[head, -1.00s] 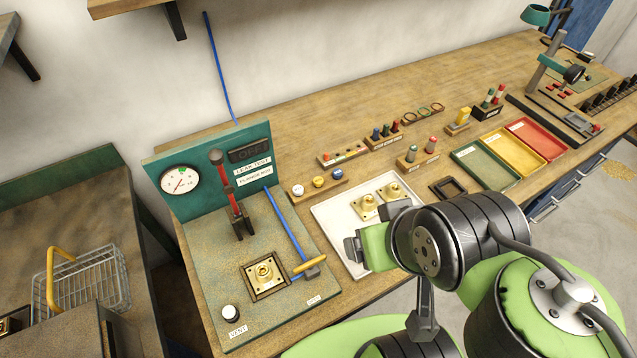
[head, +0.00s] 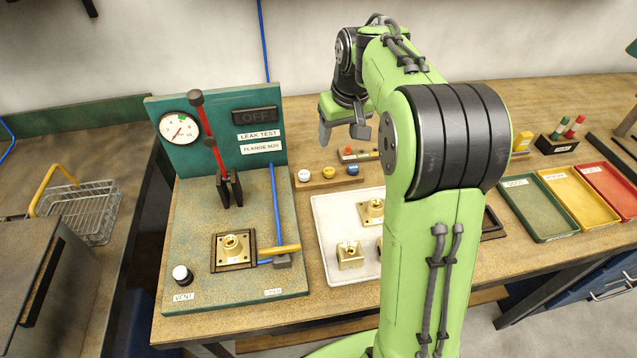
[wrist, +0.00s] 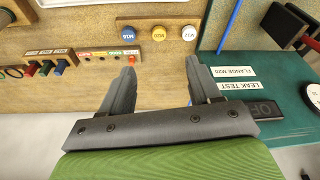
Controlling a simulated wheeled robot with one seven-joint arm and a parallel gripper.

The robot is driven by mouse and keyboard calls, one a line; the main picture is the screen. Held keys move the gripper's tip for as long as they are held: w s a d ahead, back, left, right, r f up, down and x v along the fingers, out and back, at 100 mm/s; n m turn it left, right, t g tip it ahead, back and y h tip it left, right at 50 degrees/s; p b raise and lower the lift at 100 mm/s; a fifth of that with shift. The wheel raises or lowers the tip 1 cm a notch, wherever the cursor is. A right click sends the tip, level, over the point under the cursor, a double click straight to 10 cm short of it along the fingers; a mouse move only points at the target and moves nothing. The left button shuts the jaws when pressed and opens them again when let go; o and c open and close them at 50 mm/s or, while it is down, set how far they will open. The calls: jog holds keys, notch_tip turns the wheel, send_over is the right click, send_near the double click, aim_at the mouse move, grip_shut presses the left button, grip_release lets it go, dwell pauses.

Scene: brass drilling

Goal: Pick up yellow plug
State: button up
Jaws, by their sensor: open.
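The yellow plug (head: 328,172) sits in the middle of a small wooden rack (head: 322,184), between a white plug (head: 303,175) and a blue plug (head: 353,169). In the wrist view the yellow plug (wrist: 158,33) lies beyond the fingertips, roughly centred between them, with the blue plug (wrist: 128,34) to its left and the white plug (wrist: 189,33) to its right. My gripper (head: 343,133) is open and empty, apart from the plugs. Its two fingers (wrist: 161,70) show spread in the wrist view.
The green leak test stand (head: 190,260) with gauge and red lever is left of the rack. A white tray (head: 325,225) with brass parts lies in front. A strip with coloured pieces (wrist: 100,55) is close to the left finger.

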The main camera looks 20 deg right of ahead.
jog(key=b, duration=0.3)
send_over(329, 170)
jog(key=s, duration=0.3)
jog(key=x, duration=0.3)
jog(key=s+x, duration=0.1)
jog(key=x, duration=0.2)
jog(key=s+x, duration=0.1)
jog(key=x, duration=0.2)
jog(key=shift+a+f, duration=0.15)
jog(key=shift+f, duration=0.45)
jog(key=b+x, duration=0.1)
jog(key=x, duration=0.5)
jog(key=shift+w+f, duration=0.1)
jog(key=shift+w, duration=0.1)
jog(key=shift+s, duration=0.1)
jog(key=shift+r, duration=0.2)
jog(key=c, duration=1.1)
